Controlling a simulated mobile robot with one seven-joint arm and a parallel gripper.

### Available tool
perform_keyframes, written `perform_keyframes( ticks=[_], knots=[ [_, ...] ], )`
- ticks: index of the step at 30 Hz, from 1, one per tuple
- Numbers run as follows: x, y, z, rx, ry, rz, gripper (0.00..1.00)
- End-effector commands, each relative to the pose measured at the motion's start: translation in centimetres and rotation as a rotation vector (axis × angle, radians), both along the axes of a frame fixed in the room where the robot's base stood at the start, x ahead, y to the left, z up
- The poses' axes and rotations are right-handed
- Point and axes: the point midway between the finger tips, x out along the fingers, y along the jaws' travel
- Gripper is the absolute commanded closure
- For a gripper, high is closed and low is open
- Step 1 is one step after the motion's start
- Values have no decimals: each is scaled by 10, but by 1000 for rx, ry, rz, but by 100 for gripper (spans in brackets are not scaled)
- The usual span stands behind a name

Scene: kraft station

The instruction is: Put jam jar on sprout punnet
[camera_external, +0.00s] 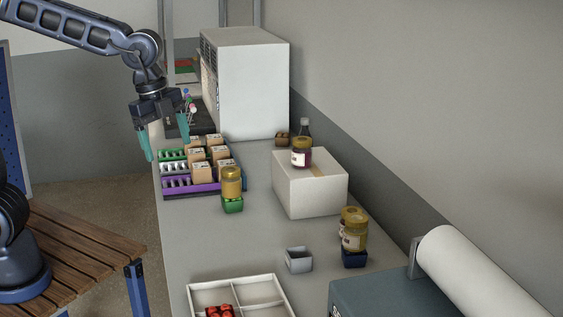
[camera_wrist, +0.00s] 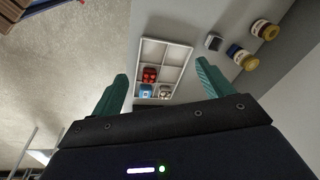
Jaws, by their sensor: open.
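A jar with dark red contents and a gold lid (camera_external: 301,152), which looks like the jam jar, stands on a white box in the external view. My gripper (camera_external: 165,138) is open and empty, fingers pointing down, in the air at the bench's left edge by the crates. It is left of and apart from the jars. Its teal fingers also show in the wrist view (camera_wrist: 162,74), with nothing between them close up.
A grey open box (camera_external: 299,260) and a white divided tray (camera_external: 192,293) lie nearer. Crates with small cartons (camera_external: 190,187) sit below my gripper. The white box (camera_external: 310,190) and a tall white cabinet (camera_external: 245,85) are obstacles.

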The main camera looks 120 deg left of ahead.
Motion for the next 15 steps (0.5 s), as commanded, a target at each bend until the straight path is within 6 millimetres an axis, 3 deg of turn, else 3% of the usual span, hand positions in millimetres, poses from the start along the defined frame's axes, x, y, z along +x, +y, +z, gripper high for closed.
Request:
perform_keyframes(
  ticks=[1,6,15],
  knots=[
    [-5,-23,5,-1,-18,7,21],
    [-27,-90,13,-21,-71,68,21],
    [-84,-186,11,-83,-162,172,21]
  ],
)
